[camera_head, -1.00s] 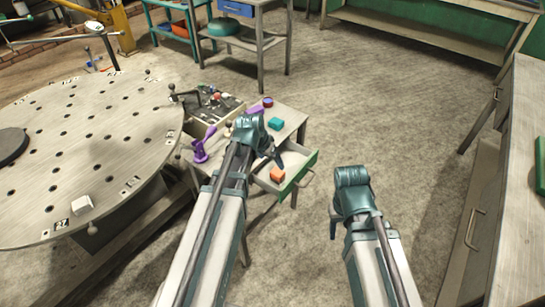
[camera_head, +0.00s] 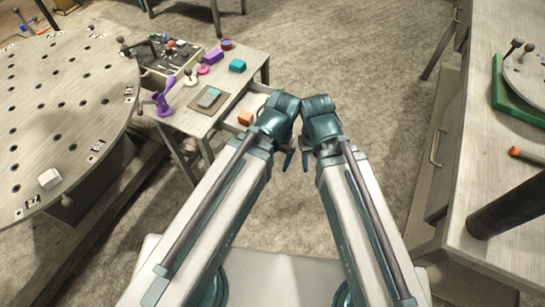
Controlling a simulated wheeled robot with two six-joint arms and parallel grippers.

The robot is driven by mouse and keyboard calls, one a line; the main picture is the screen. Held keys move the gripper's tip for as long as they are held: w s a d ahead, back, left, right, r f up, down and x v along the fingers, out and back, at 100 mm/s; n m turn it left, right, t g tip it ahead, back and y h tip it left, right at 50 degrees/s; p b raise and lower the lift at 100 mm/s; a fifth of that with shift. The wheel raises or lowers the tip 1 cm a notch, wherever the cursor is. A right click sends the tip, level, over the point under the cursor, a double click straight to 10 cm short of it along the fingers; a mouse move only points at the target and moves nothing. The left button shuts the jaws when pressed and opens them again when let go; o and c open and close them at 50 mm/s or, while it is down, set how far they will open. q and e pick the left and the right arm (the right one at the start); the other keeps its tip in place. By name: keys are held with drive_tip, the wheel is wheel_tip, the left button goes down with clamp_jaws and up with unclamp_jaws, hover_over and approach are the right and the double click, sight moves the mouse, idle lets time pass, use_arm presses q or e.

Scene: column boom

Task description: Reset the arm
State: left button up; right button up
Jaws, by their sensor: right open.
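Both my arms reach forward from the bottom of the head view and come close together at the middle. My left gripper (camera_head: 287,158) points down beside the front of the small table, mostly hidden behind its own wrist. I cannot tell its opening. My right gripper (camera_head: 305,158) hangs just to its right, open, over bare floor, with no object seen in it. The two wrists nearly touch or overlap in the view.
A small table (camera_head: 191,127) at upper left holds a purple stand (camera_head: 164,98), a teal block (camera_head: 237,65) and other items. A round perforated table (camera_head: 60,110) is left, a workbench (camera_head: 500,190) right. Floor ahead is clear.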

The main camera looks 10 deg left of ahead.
wheel_tip(320, 180, up, 7)
drive_tip(key=p, duration=0.7)
drive_tip(key=shift+r, duration=0.15)
